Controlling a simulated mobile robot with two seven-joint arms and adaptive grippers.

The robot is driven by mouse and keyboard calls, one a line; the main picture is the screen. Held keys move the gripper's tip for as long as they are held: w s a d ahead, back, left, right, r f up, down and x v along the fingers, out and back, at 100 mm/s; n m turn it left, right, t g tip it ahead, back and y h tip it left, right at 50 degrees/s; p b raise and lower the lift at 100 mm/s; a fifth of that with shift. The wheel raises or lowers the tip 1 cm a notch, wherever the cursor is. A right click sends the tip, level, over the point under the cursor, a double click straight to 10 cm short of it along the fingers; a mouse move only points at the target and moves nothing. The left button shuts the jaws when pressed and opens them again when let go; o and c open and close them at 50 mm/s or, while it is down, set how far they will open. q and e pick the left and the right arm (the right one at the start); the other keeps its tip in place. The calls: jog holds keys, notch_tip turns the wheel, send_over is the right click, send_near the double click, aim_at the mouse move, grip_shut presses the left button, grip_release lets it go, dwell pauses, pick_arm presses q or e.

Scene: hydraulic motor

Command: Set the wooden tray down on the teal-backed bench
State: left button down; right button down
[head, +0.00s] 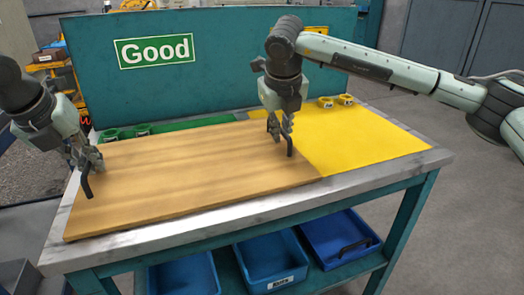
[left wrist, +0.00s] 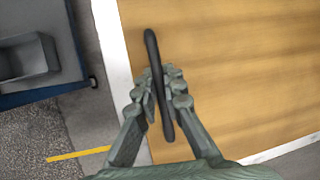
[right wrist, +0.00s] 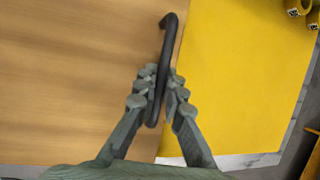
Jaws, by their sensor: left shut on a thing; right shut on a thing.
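The wooden tray (head: 190,175) is a flat wood-grain board with a black handle at each end. It lies over the left and middle part of the bench top (head: 240,218), whose back panel (head: 90,60) is teal. I cannot tell whether it touches the surface. My left gripper (head: 90,168) is shut on the left handle (left wrist: 152,50), also seen in the left wrist view. My right gripper (head: 284,130) is shut on the right handle (right wrist: 168,50), at the tray's right end.
A yellow mat (head: 365,140) covers the bench's right part, with yellow rings (head: 335,102) at its back. Green rings (head: 125,132) sit on a green mat (head: 190,125) behind the tray. Blue bins (head: 270,260) stand on the shelf below. A green "Good" sign (head: 155,50) hangs on the panel.

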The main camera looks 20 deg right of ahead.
pick_arm(q)
jog(key=c, duration=1.6)
grip_release()
jog(key=shift+c, duration=0.2)
pick_arm(e)
jog(key=c, duration=1.6)
grip_release()
pick_arm(q)
jog(key=shift+r, duration=0.1)
jog(key=v, duration=1.2)
pick_arm(e)
jog(key=v, duration=1.2)
